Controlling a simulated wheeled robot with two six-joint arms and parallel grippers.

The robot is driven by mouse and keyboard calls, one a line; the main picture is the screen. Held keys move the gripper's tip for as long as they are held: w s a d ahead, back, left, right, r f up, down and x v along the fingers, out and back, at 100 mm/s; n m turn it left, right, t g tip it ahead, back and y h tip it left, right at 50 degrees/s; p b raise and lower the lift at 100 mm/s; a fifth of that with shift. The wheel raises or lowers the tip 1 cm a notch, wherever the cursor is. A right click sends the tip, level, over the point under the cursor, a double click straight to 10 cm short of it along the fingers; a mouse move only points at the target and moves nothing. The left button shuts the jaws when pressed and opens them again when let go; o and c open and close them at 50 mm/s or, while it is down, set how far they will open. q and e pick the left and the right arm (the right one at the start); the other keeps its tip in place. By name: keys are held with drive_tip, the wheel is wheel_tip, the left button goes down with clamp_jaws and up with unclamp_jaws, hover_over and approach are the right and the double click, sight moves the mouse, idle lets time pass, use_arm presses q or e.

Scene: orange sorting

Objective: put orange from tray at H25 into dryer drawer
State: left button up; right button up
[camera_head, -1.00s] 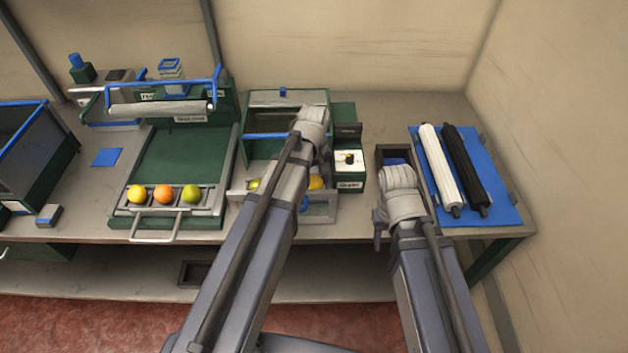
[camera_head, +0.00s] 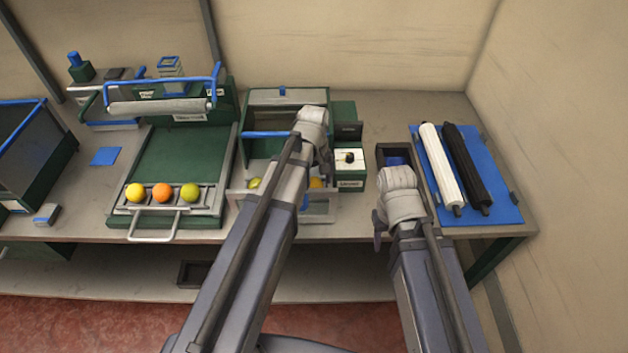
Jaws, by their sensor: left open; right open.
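An orange fruit (camera_head: 162,192) sits between a yellow one (camera_head: 135,192) and a green one (camera_head: 190,192) in a row at the front of the green-bedded tray (camera_head: 180,157). The open drawer (camera_head: 322,219) of the green box holds a yellow fruit (camera_head: 255,183) at left and an orange-yellow one (camera_head: 317,183) at right, partly hidden by my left arm. My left gripper (camera_head: 305,200) is over the drawer, open; its fingers are mostly hidden behind my own arm. My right gripper (camera_head: 379,232) is open and empty by the bench's front edge, its fingers partly hidden by the wrist.
A small green box with a white top and black knob (camera_head: 349,159) stands right of the drawer. A blue mat (camera_head: 498,188) with a white roller (camera_head: 441,165) and a black roller (camera_head: 466,168) lies at right. A blue-rimmed bin (camera_head: 30,150) stands at far left.

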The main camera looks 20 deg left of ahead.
sight(314, 180)
use_arm(q)
wheel_tip(314, 180, up, 13)
drive_tip(key=p, duration=1.3)
drive_tip(key=s+d+m+y, duration=0.1)
drive_tip(key=s+d+m, duration=0.9)
drive_tip(key=s, duration=0.4)
drive_tip(key=shift+s+d+m, duration=0.15)
drive_tip(key=shift+d+m, duration=0.1)
drive_tip(key=shift+m, duration=0.55)
drive_tip(key=shift+r, duration=0.1)
